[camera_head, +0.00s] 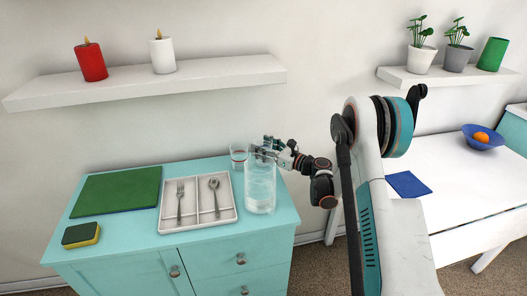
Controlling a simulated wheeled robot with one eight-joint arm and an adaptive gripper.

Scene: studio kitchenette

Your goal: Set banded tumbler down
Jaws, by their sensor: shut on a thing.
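A tall clear glass tumbler (260,190), faintly banded, is upright at the right end of the turquoise cabinet top (281,205), right of the cutlery tray. My gripper (268,149) is shut on it near its rim, coming in from the right. Whether its base touches the cabinet top is hard to tell. A shorter clear glass (238,155) with a darker rim stands just behind and to the left. The fingertips are small and partly lost against the glass.
A white cutlery tray (198,221) holds a fork and a spoon. A green board (117,192) and a sponge (81,235) lie farther left. A wall shelf (150,85) with two candles hangs above. A white table (455,187) stands at the right with a blue bowl (483,140).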

